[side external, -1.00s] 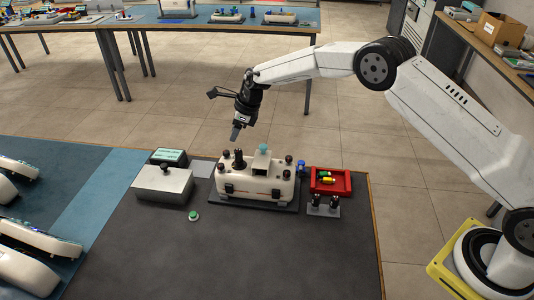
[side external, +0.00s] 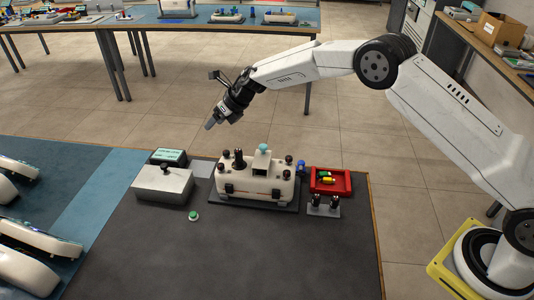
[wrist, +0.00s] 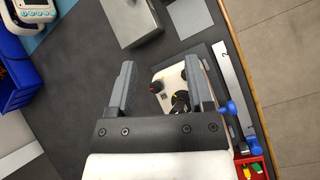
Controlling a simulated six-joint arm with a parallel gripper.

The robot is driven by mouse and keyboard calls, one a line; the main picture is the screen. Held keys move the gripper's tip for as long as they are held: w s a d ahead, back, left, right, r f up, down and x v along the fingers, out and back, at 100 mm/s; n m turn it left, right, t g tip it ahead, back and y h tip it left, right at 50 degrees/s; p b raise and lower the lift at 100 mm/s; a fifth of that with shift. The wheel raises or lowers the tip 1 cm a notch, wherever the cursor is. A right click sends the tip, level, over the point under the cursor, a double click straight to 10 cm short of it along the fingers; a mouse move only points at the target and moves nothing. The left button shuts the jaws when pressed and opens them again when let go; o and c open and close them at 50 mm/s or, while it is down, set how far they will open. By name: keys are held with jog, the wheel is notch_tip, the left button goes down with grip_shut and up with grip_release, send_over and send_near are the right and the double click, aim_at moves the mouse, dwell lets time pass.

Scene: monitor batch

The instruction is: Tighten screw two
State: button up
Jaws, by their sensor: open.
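A cream monitor casing (side external: 262,188) stands on a dark base plate on the grey mat in the side view. Dark screws or knobs stand at its corners, including a front-left one (side external: 229,167), and a taller dark post (side external: 239,160) stands on its top. I cannot tell which screw is number two. My gripper (side external: 209,124) is open and empty, in the air above and left of the casing. In the wrist view my gripper's fingers (wrist: 160,62) are spread, with part of the casing (wrist: 172,72) and a dark knob (wrist: 155,87) seen between them.
A red tray (side external: 342,188) with small coloured parts and a stand with two dark posts (side external: 323,206) are right of the casing. A grey box (side external: 163,188) and a green button (side external: 193,215) are to the left. The front of the mat is clear.

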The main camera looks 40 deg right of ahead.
jog(key=w+a+r+m+t, duration=0.1)
jog(key=w+r+m+t, duration=0.25)
jog(key=m, duration=0.55)
jog(key=m+g+h, duration=0.5)
jog(key=m+h, duration=0.1)
jog(key=m, duration=2.7)
send_near(226, 152)
jog(key=shift+a+f, duration=0.15)
jog(key=shift+f, duration=0.2)
jog(key=shift+f, duration=0.15)
jog(key=shift+x, duration=3.75)
